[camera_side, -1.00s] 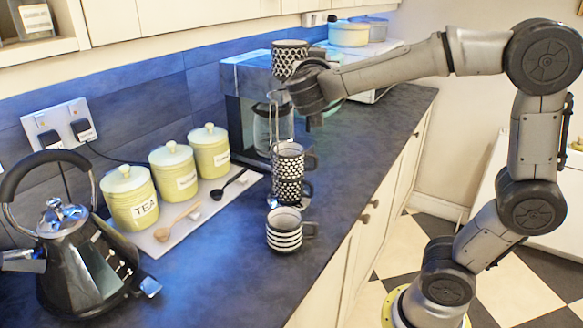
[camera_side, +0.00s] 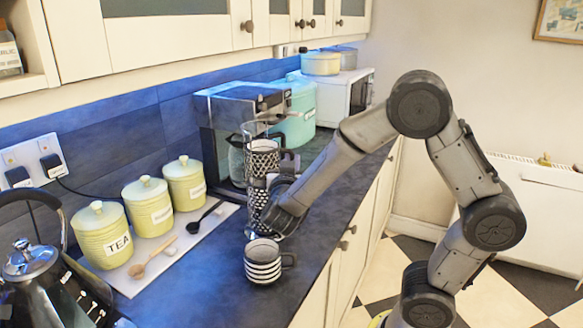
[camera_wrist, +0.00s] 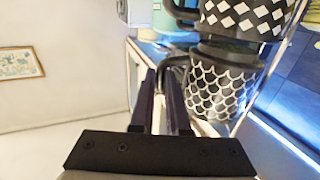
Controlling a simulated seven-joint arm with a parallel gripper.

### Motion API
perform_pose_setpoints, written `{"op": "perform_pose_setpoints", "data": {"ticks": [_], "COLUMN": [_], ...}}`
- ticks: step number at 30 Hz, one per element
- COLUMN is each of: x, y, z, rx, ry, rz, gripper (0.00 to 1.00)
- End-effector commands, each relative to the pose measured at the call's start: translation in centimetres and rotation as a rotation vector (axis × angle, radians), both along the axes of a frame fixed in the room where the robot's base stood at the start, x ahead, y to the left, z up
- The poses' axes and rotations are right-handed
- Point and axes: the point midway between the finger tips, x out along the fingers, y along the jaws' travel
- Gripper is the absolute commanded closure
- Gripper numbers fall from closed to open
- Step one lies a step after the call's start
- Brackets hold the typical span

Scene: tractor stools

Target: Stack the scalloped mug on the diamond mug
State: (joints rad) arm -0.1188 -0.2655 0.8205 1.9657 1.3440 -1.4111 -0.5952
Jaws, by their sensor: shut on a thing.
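The scalloped mug (camera_side: 263,158) is at the top of a mug column in the side view. The diamond mug (camera_side: 258,199) is below it, partly hidden by my gripper (camera_side: 281,182). The wrist view looks upside down: the scalloped mug (camera_wrist: 218,92) appears under the diamond mug (camera_wrist: 243,16), with a dark band between them. The two mugs are very close; I cannot tell whether the scalloped mug rests fully on the diamond one. In the wrist view my gripper (camera_wrist: 165,75) is shut on the scalloped mug's handle (camera_wrist: 177,72).
A wire rack (camera_side: 255,126) surrounds the column. A striped mug (camera_side: 263,262) stands in front. Yellow canisters (camera_side: 148,207) and a kettle (camera_side: 35,268) are to the left. A coffee machine (camera_side: 215,120) is behind. The counter's right edge is near.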

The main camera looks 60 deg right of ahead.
Motion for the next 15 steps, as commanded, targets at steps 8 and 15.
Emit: {"op": "perform_pose_setpoints", "data": {"ticks": [8, 15], "x": [0.0, 0.0], "y": [0.0, 0.0], "z": [-1.3, -1.6], "rx": [-0.001, -0.001], "ry": [-0.006, -0.004], "rz": [0.000, 0.000], "gripper": [1.00, 1.00]}}
